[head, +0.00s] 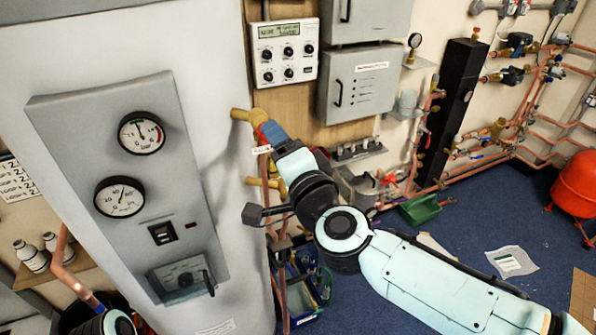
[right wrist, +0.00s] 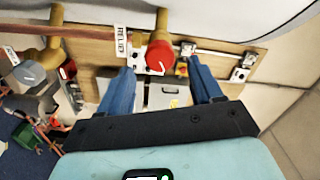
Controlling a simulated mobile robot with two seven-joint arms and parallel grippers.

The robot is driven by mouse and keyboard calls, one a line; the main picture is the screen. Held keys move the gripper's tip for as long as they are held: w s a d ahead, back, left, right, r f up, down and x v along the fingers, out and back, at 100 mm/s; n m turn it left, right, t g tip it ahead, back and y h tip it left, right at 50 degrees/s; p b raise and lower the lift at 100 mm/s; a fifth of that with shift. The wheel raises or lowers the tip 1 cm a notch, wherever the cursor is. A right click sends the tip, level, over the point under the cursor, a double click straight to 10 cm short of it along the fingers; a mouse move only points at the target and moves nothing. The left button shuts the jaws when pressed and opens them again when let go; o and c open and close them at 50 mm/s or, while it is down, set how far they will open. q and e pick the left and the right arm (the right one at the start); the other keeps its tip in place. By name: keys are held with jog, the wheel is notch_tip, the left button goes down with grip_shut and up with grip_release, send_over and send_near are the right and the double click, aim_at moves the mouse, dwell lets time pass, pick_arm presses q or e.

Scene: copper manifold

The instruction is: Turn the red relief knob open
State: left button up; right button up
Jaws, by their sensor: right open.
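The red relief knob (right wrist: 160,57) is round with a pale pointer line, on a brass fitting next to a white RELIEF label (right wrist: 122,40). My right gripper (right wrist: 160,66) is open, its two blue fingers spread on either side of the knob, with a visible gap to each. I cannot tell how deep the fingertips reach around it. In the head view, the right gripper (head: 270,131) is at the brass pipe (head: 241,115) on the white tank; it hides most of the knob. Of my left arm only a link shows at the bottom left; its gripper is out of view.
The white tank (head: 205,90) carries a grey panel (head: 62,130) with gauges. A second brass fitting (head: 252,181) is just below my right gripper. A white controller (head: 285,52) and grey boxes (head: 360,84) are on the wall behind. Copper pipes stand close below.

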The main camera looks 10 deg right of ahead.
jog(key=v, duration=0.9)
jog(key=shift+s, duration=0.15)
jog(key=shift+d, duration=0.1)
